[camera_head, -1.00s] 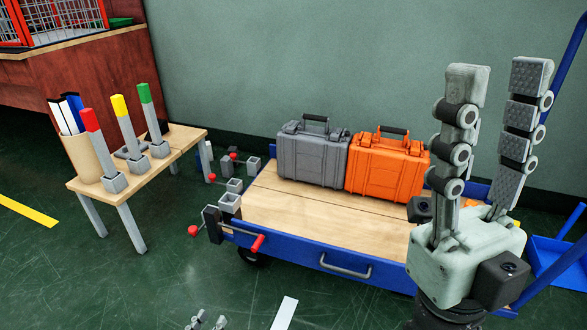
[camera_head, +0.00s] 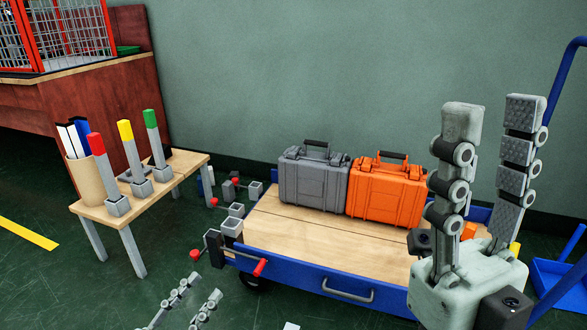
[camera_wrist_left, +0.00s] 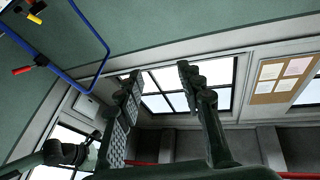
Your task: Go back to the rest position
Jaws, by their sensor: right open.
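My left gripper (camera_head: 205,287) shows at the bottom edge of the head view, in front of the trolley's left end. Its two fingers are apart with nothing between them. In the left wrist view (camera_wrist_left: 160,74) they point up toward windows and ceiling. My right gripper (camera_head: 493,112) stands large at the right of the head view, fingers upward, spread and empty. It covers part of the trolley's right end. Both grippers appear clear of the surrounding objects.
A blue trolley (camera_head: 300,242) carries a grey case (camera_head: 313,180) and an orange case (camera_head: 386,192). To its left, a small wooden table (camera_head: 188,172) holds colored-tipped posts and a cup (camera_head: 85,178) of bars. Green floor is open in front.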

